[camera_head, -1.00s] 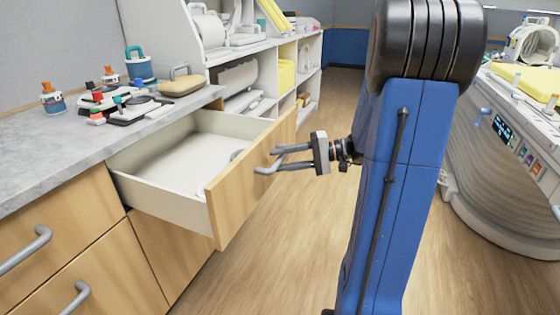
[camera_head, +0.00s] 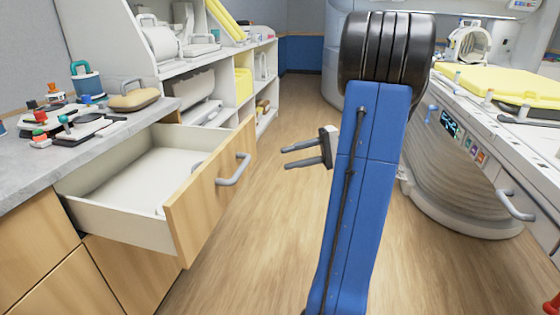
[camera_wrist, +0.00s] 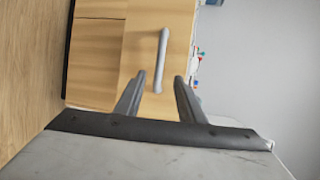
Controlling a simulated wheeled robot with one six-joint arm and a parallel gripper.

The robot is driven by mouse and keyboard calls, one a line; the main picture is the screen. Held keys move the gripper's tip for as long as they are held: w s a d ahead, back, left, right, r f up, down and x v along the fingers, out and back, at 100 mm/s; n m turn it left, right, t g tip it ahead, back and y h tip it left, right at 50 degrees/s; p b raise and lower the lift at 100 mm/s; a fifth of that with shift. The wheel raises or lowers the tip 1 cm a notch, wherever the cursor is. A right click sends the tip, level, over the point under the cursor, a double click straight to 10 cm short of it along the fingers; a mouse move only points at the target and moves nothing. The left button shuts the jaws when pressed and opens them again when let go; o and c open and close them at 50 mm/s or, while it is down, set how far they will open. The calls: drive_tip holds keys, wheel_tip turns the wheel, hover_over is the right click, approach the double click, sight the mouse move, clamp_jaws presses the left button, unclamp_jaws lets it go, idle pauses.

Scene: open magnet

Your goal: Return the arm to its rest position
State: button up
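My gripper (camera_head: 284,157) is in the middle of the head view, in front of the pulled-out drawer and apart from it. Its two fingers are spread with nothing between them. My blue arm (camera_head: 362,190) stands upright to its right and hides part of the wrist. The open wooden drawer (camera_head: 205,205) has a grey bar handle (camera_head: 235,170), which is clear of the fingers. In the wrist view the fingers (camera_wrist: 158,90) point toward the drawer front and its handle (camera_wrist: 161,60), with a gap between.
A grey counter (camera_head: 20,170) with bottles, instruments and a tan case (camera_head: 134,98) is at left. White shelves (camera_head: 215,60) stand behind. The scanner table (camera_head: 500,110) with a yellow pad is at right. Bare wood floor (camera_head: 300,100) lies between.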

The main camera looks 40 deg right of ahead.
drive_tip(key=shift+s+d+r, duration=0.1)
drive_tip(key=shift+s+d, duration=0.1)
drive_tip(key=shift+d, duration=0.15)
drive_tip(key=shift+a, duration=0.1)
idle(0.3)
drive_tip(key=s+a+f+n+g+h, duration=0.1)
drive_tip(key=s+a+g+h, duration=0.15)
drive_tip(key=a, duration=0.65)
drive_tip(key=s+a+f+n+g+h, duration=0.15)
drive_tip(key=a+g, duration=0.25)
drive_tip(key=a, duration=0.4)
drive_tip(key=s+a+f+n+t+h, duration=0.3)
drive_tip(key=s+a+n+h, duration=0.1)
drive_tip(key=s+a+h, duration=0.5)
drive_tip(key=s, duration=0.2)
drive_tip(key=shift+s+h, duration=0.35)
drive_tip(key=shift+h, duration=0.05)
